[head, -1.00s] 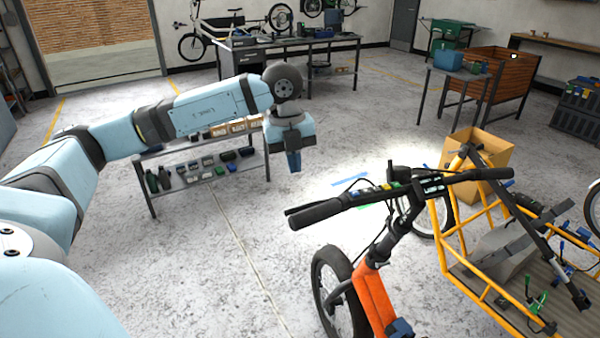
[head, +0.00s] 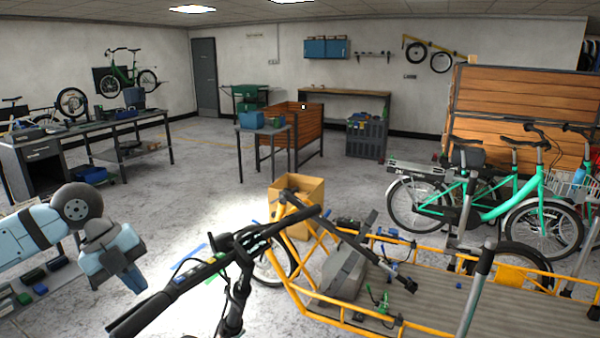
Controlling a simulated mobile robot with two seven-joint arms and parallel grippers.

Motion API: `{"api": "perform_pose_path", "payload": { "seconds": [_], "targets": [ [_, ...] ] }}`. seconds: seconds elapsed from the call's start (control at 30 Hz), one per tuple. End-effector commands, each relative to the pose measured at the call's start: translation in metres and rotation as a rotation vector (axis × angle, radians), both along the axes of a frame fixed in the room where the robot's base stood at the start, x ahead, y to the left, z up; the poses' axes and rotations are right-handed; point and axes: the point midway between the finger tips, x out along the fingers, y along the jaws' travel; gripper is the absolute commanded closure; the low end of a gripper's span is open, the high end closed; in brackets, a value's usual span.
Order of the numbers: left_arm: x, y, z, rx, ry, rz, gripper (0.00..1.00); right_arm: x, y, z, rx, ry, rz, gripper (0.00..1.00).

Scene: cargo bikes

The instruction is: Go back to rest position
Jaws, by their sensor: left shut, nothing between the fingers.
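My left gripper (head: 134,281) is at the lower left of the head view, on the end of my light blue left arm (head: 35,232). Its dark blue fingers point down and are shut, with nothing between them. It hangs in the air to the left of the cargo bike's handlebar (head: 215,270), apart from it in the picture. My right gripper is not in view.
The cargo bike's yellow frame and flat bed (head: 480,308) fill the lower right. A cardboard box (head: 297,205) stands behind the handlebar. A workbench (head: 90,132) is at the left, a green bike (head: 480,200) at the right.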

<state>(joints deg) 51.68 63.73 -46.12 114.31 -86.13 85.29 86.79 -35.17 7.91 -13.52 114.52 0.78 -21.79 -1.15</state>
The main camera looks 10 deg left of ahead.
Motion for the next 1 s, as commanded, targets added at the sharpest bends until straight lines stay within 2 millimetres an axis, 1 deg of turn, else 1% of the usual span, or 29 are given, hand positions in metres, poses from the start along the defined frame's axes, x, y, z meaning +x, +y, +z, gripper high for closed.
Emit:
{"api": "perform_pose_path", "payload": {
  "seconds": [0.03, 0.07, 0.1, 0.17, 0.2, 0.27, 0.3, 0.37, 0.4, 0.47, 0.53, 0.57, 0.6, 0.67, 0.7, 0.77, 0.8, 0.83, 0.87, 0.9, 0.97, 1.0],
  "targets": [
    [-0.006, -0.037, -0.01, -0.133, -0.018, -0.064, 1.0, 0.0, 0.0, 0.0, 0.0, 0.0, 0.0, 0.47],
    [-0.009, -0.059, -0.012, -0.227, -0.037, -0.098, 1.0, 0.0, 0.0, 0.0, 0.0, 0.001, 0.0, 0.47],
    [-0.015, -0.09, -0.011, -0.366, -0.07, -0.137, 1.0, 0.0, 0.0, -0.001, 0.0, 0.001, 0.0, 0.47],
    [-0.023, -0.128, -0.006, -0.571, -0.119, -0.163, 1.0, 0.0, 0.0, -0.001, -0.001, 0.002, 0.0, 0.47],
    [-0.028, -0.15, 0.001, -0.705, -0.154, -0.162, 1.0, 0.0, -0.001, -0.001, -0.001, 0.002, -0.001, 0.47],
    [-0.034, -0.175, 0.013, -0.896, -0.207, -0.128, 1.0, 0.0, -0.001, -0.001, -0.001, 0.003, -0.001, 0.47],
    [-0.036, -0.187, 0.022, -1.017, -0.243, -0.085, 1.0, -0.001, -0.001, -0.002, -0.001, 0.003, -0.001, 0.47],
    [-0.037, -0.198, 0.035, -1.182, -0.295, 0.006, 1.0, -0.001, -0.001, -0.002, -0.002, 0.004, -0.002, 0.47],
    [-0.036, -0.201, 0.042, -1.28, -0.329, 0.087, 1.0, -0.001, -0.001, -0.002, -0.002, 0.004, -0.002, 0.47],
    [-0.032, -0.199, 0.049, -1.405, -0.376, 0.234, 1.0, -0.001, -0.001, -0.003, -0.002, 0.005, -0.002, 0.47],
    [-0.025, -0.189, 0.049, -1.51, -0.421, 0.44, 1.0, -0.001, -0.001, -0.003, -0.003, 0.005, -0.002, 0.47],
    [-0.023, -0.182, 0.046, -1.54, -0.437, 0.539, 1.0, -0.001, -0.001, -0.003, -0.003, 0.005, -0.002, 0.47],
    [-0.019, -0.172, 0.039, -1.564, -0.453, 0.676, 1.0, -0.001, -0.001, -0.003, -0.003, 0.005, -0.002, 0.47],
    [-0.016, -0.155, 0.023, -1.569, -0.463, 0.893, 1.0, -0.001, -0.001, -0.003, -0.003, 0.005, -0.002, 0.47],
    [-0.016, -0.143, 0.008, -1.547, -0.463, 1.042, 1.0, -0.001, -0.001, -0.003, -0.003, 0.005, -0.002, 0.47],
    [-0.02, -0.125, -0.02, -1.483, -0.443, 1.262, 1.0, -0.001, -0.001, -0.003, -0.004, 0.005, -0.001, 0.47],
    [-0.027, -0.114, -0.041, -1.418, -0.42, 1.404, 1.0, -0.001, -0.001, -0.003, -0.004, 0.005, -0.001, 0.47],
    [-0.033, -0.106, -0.058, -1.36, -0.395, 1.506, 1.0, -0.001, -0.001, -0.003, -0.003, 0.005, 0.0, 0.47],
    [-0.041, -0.099, -0.076, -1.292, -0.365, 1.604, 1.0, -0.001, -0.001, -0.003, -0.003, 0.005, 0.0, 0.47],
    [-0.055, -0.091, -0.099, -1.195, -0.32, 1.72, 1.0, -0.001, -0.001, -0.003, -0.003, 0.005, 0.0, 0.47],
    [-0.077, -0.082, -0.129, -1.049, -0.246, 1.855, 1.0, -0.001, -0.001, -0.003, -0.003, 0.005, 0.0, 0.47],
    [-0.091, -0.078, -0.146, -0.962, -0.198, 1.922, 1.0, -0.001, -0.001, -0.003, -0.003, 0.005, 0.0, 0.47]
  ]
}}
